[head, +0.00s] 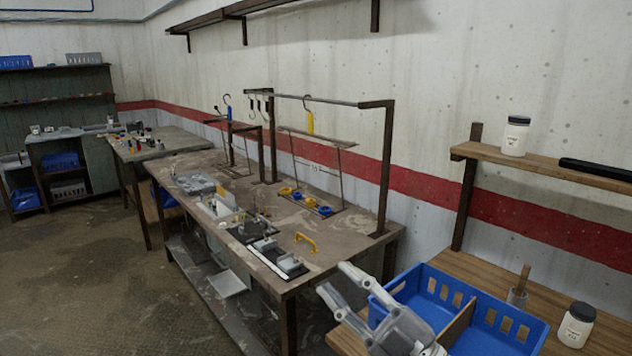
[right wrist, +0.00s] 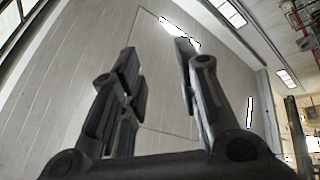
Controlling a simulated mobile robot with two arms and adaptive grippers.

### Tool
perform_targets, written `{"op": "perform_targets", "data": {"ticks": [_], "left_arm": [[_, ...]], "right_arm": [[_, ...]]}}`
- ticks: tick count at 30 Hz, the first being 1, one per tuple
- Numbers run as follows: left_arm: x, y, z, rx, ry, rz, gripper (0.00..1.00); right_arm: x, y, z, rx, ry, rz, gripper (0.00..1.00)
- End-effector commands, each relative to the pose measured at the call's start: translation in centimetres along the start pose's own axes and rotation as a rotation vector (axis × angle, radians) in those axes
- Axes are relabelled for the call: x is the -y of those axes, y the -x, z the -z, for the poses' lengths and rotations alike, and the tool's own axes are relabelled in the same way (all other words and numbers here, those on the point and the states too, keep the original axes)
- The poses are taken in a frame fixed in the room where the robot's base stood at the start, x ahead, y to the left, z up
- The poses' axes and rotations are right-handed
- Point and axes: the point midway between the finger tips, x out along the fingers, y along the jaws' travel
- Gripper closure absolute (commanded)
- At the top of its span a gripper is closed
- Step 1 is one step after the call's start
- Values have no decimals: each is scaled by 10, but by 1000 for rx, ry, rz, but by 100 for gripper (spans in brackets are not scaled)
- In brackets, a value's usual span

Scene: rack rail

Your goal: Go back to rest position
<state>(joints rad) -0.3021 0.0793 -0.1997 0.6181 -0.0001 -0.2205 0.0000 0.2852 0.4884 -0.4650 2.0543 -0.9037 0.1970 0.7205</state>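My right gripper (head: 338,287) shows at the bottom of the head view, in front of the blue crate. Its two fingers stand apart with nothing between them. In the right wrist view the fingers of this gripper (right wrist: 158,70) are spread, with only the wall and ceiling behind them. My left gripper is not in the head view. The long workbench (head: 345,235) carries a rail frame (head: 330,101) with hooks and a yellow-handled item (head: 310,122) hanging from it.
A blue divided crate (head: 505,325) stands on a wooden table at the lower right, close to my right gripper. White jars (head: 577,326) stand near it and on the shelf (head: 560,165). A yellow handle (head: 306,242) is on the workbench. Open floor (head: 110,270) lies left.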

Motion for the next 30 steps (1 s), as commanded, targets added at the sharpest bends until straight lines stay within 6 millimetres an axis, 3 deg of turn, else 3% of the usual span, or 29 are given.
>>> {"op": "perform_targets", "data": {"ticks": [4, 8, 11, 15, 21, 30], "left_arm": [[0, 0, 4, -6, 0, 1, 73], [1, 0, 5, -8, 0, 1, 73], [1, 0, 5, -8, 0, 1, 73], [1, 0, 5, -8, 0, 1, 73], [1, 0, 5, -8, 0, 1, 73], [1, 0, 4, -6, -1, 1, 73]], "right_arm": [[-20, 38, -44, 265, -144, -243, 70], [-16, 92, -88, 549, -268, -379, 70], [5, 144, -117, 791, -367, -432, 70], [55, 225, -138, 1139, -513, -424, 70], [135, 323, -119, 1545, -706, -284, 70], [211, 405, -51, 1883, -911, -11, 70]]}}
